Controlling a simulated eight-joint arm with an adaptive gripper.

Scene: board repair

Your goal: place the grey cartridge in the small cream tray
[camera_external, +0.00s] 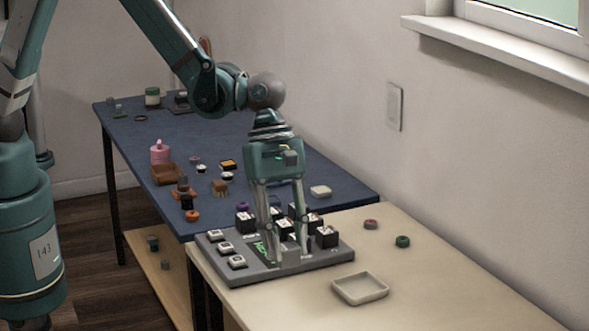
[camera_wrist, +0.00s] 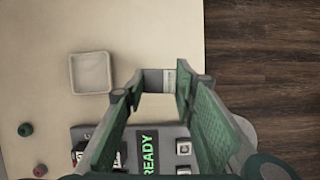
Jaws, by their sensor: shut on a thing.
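The grey cartridge (camera_wrist: 153,80), with a pale end, is between my fingertips in the wrist view. My gripper (camera_wrist: 160,84) is shut on it. In the outside view my gripper (camera_external: 289,256) points down over the front part of the grey board, and a grey block shows between the fingers. How far the cartridge is above the board cannot be told. The small cream tray (camera_external: 360,299) is on the cream table, in front and to the right of the board, and looks empty. It also shows in the wrist view (camera_wrist: 90,55), left of the cartridge.
The grey board (camera_external: 325,262) carries several dark and pale blocks and a green-lit display reading READY (camera_wrist: 148,152). The blue table (camera_external: 120,150) behind holds several small objects. Cream tabletop around the tray is clear.

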